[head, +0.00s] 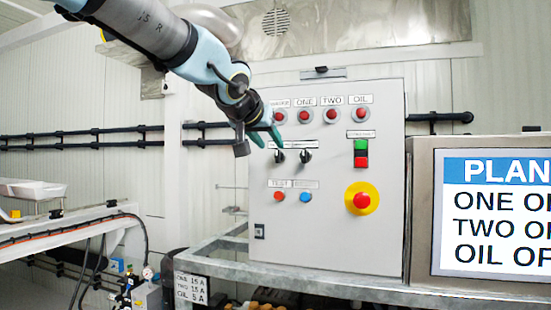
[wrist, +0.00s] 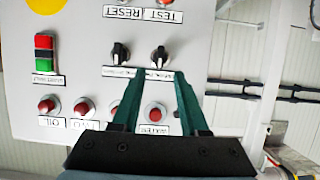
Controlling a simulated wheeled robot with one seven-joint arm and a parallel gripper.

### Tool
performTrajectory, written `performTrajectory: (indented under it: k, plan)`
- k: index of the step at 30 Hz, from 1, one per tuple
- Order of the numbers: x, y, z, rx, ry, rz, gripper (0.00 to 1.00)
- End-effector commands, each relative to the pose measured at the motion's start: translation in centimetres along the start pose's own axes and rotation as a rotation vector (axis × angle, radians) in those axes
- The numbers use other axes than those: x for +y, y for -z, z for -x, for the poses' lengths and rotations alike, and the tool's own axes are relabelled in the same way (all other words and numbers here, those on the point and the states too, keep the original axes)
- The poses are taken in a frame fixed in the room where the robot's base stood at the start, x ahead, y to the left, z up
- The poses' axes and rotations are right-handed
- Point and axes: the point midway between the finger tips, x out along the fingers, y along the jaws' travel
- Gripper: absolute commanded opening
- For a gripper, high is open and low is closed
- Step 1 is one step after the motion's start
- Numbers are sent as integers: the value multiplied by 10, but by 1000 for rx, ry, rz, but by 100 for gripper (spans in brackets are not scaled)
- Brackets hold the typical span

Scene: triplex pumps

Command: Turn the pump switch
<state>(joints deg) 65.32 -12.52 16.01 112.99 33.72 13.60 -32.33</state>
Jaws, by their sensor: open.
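A grey control panel (head: 330,240) faces me. It has two black rotary switches side by side, the left one (head: 280,156) and the right one (head: 305,156), both with knobs roughly upright. In the wrist view, which is upside down, they are the right-hand knob (wrist: 159,55) and the left-hand knob (wrist: 120,53). The label by them is too small to read surely. My gripper (head: 270,142) has green fingers, open and empty. It is in front of the panel, just above the left switch. In the wrist view, that knob lies beyond the gap between the fingertips (wrist: 158,80), apart from them.
Red lamps (head: 332,114) line the panel's top. A green and red button (head: 361,153) and a yellow-ringed red emergency stop (head: 361,199) are on its right. TEST (head: 280,196) and RESET (head: 305,196) buttons sit below the switches. A sign screen (head: 490,210) stands at right.

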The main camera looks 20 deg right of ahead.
Motion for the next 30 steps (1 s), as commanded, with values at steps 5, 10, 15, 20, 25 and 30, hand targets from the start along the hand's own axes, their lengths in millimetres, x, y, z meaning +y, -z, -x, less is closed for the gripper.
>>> performTrajectory:
  k: [5, 10, 15, 20, 25, 30]
  plan:
    - [0, 3, -31, -4, 1, -1, 44]
    - [0, 3, -50, -1, 0, 0, 44]
    - [0, 2, -57, 0, 0, 0, 44]
    - [0, 2, -57, 0, -1, 1, 44]
    - [0, 2, -57, 0, -1, 1, 35]
    - [0, 2, -57, 0, -1, 1, 16]
